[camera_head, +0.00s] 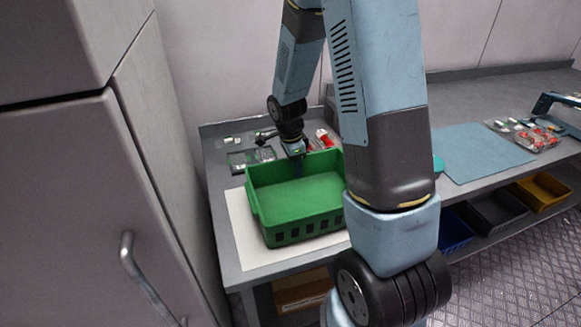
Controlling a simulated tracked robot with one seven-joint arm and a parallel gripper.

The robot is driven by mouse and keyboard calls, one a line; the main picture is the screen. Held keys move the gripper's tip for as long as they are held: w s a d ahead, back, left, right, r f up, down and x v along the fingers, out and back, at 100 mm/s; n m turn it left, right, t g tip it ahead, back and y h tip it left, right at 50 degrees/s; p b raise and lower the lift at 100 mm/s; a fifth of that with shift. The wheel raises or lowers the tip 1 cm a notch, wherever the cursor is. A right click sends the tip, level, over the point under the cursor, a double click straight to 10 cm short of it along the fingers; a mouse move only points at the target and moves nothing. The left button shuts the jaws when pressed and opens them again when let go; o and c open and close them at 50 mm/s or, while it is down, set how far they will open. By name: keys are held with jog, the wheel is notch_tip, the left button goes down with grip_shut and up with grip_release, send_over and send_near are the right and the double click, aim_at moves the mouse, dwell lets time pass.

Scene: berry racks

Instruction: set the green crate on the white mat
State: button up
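The green crate (300,230) is upright over the white mat (245,240) at the left end of the grey bench. Mat shows along the crate's left and front sides; the crate hides the rest. I cannot tell for sure whether its base touches the mat. My gripper (297,168) points down at the crate's far rim. Its fingers are small and dark here, and whether they are closed on the rim cannot be made out. My arm hides the crate's right end.
Clear packs (250,158) and red-filled packs (322,140) lie behind the crate. A blue mat (475,152) and more berry packs (530,135) are to the right. Blue, black and yellow bins (541,191) sit under the bench. A tall grey cabinet (85,200) stands close on the left.

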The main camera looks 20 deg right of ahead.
jog(key=r, duration=0.3)
jog(key=a+r, duration=0.1)
jog(key=r, duration=0.7)
jog(key=shift+a+r, duration=0.2)
jog(key=shift+r, duration=0.05)
jog(key=shift+s+r, duration=0.1)
jog(key=shift+r, duration=0.4)
jog(key=s+r+n+t, duration=0.2)
jog(key=s+r+n, duration=0.7)
jog(key=s, duration=0.2)
jog(key=s+r+n+t+y, duration=0.1)
jog(key=s+r+n+t, duration=0.2)
jog(key=s+r+n, duration=0.5)
jog(key=s+n, duration=0.1)
jog(key=s, duration=0.2)
jog(key=shift+s+r+t, duration=0.3)
jog(key=shift+s+r, duration=0.1)
jog(key=shift+a, duration=0.1)
